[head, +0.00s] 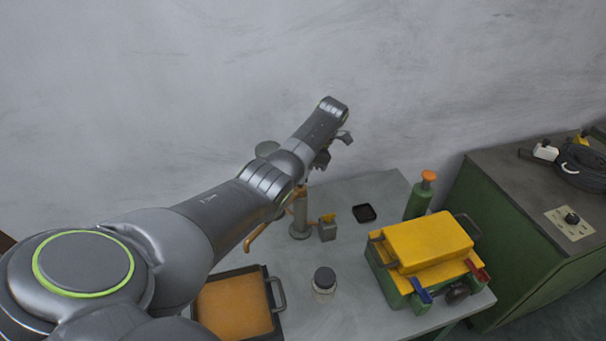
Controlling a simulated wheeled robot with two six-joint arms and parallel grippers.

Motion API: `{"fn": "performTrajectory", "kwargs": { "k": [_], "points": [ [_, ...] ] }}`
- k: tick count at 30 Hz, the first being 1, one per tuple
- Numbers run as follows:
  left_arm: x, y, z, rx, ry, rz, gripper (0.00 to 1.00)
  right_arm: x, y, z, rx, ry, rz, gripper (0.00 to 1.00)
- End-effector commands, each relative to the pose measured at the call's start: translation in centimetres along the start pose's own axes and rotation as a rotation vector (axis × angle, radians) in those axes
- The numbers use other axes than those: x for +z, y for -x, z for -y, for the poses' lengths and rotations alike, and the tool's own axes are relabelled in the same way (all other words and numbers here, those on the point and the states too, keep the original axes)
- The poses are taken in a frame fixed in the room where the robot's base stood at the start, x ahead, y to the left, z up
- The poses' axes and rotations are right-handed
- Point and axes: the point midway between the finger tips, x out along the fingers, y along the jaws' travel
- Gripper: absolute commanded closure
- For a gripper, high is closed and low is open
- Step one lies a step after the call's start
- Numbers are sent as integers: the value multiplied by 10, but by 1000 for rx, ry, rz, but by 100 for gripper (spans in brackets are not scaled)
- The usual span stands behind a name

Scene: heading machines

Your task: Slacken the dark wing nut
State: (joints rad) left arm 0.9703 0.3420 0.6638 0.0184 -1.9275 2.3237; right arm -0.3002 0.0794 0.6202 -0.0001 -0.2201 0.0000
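I cannot make out a dark wing nut for certain. A dark round part (457,293) sits low on the front of the yellow and green box (430,245), between a blue lever-like part (424,296) and a red one (479,272); its exact shape is too small to tell. My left arm reaches from the left over the table, and its gripper (334,148) is up near the wall, above and behind the post, well away from the box. Whether its fingers are open or shut is unclear. My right gripper is out of view.
On the table (350,265) stand a metal post (299,217) with an orange pipe, a dark-lidded jar (324,285), a black tray (364,213), an orange-topped green bottle (421,197) and an orange-filled pan (277,293). A green cabinet (510,240) stands right.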

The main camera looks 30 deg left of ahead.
Motion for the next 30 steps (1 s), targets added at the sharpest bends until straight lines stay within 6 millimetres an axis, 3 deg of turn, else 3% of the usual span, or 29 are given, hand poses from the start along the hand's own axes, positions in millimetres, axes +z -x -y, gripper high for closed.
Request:
{"fn": "performTrajectory", "kwargs": {
  "k": [1,13,18,30],
  "points": [
    [1,-8,4,-18,0,-8,100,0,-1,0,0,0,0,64],
    [1,-8,4,-20,6,-9,100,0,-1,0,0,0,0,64],
    [0,-8,4,-17,6,-9,74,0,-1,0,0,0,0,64],
    [1,2,1,-7,8,-3,73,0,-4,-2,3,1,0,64]
  ]
}}
